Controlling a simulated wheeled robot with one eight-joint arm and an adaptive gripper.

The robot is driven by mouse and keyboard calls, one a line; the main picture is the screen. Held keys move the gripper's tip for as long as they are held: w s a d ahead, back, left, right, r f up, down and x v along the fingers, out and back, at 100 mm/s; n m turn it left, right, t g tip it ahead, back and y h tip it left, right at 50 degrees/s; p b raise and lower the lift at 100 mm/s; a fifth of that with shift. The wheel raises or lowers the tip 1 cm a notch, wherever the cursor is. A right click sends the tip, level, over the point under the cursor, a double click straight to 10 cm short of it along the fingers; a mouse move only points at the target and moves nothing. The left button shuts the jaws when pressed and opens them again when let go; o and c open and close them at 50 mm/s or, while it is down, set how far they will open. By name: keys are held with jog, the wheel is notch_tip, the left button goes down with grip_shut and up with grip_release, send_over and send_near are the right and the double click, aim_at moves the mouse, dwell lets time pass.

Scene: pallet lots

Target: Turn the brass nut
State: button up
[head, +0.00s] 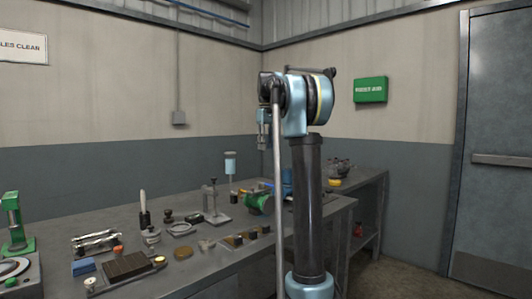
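My arm stands in front of the bench in the head view, folded high. What looks like my gripper (263,146) hangs at its left side, well above the bench and apart from everything on it. It is too small to tell whether its fingers are open or shut. I cannot pick out the brass nut for certain. A small yellow piece (160,262) sits at the right end of a dark brown block, and a flat brass-brown disc (183,253) lies to its right. Either is too small to identify as a nut.
The grey bench (215,275) is crowded with small tools and fixtures. A green press (14,225) stands at left, a green vise-like tool (257,203) near my arm. A blue block (83,267) lies at front left. A second bench (365,180) stands behind; a door (495,200) is at right.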

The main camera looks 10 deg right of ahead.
jog(key=f+m, duration=0.4)
jog(key=f, duration=0.1)
jog(key=f+m, duration=0.4)
jog(key=f, duration=0.2)
jog(key=f+m, duration=0.5)
jog(key=f, duration=0.1)
jog(key=shift+w+f, duration=0.2)
jog(key=shift+w, duration=0.15)
jog(key=shift+c, duration=0.3)
grip_shut()
